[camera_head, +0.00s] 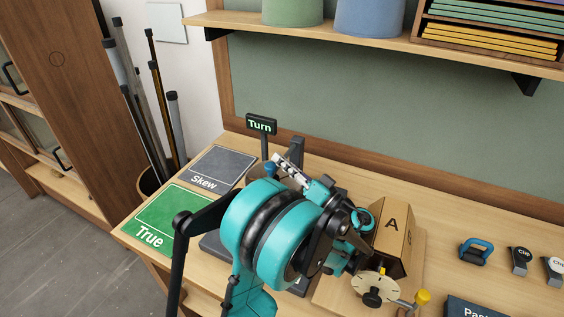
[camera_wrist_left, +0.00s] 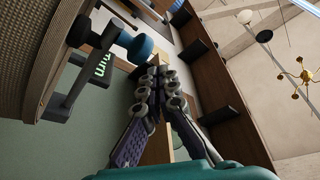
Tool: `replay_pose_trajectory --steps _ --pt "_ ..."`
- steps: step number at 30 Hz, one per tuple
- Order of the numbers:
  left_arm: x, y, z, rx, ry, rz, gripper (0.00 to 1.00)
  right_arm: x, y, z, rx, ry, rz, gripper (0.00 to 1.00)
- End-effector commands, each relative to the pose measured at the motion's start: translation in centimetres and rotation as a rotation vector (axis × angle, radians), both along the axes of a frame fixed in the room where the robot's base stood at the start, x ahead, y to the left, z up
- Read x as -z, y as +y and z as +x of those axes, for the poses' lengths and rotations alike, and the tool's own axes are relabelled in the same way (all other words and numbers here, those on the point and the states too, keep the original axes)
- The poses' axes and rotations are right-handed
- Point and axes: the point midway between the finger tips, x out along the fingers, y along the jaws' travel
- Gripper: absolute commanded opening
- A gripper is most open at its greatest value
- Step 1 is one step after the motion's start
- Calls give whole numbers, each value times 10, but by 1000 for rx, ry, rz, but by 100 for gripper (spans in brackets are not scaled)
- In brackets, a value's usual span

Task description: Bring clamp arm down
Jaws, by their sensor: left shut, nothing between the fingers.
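The clamp arm shows as a dark bar ending in a blue knob (camera_head: 269,170), just left of my left gripper in the head view. The blue knob (camera_wrist_left: 140,49) also shows in the left wrist view, close beside the fingertips on their upper left. My left gripper (camera_head: 281,160) is shut with nothing between its fingers. Its fingertips (camera_wrist_left: 157,73) are together in the left wrist view, and I cannot tell whether they touch the knob. My teal wrist hides most of the clamp's base. My right gripper is not in view.
A "Turn" sign (camera_head: 261,125) stands behind the knob. A grey "Skew" mat (camera_head: 215,165) and green "True" mat (camera_head: 160,222) lie left. A wooden block marked A (camera_head: 394,235) and a cream dial (camera_head: 375,289) stand right. A shelf (camera_head: 380,42) runs above the bench.

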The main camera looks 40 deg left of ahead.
Motion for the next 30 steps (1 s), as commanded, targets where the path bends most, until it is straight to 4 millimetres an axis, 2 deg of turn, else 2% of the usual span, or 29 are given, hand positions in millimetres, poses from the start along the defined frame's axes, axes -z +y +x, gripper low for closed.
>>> replay_pose_trajectory --steps 4,12,16,21,30 --pt "-16 0 0 0 0 0 0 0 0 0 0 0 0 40" --pt "-68 0 0 0 0 0 0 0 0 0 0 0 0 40" --pt "-87 0 0 0 0 0 0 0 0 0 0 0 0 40" --pt "-98 0 0 0 0 0 0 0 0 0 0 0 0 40" --pt "-99 0 0 0 0 0 0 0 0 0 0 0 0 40"
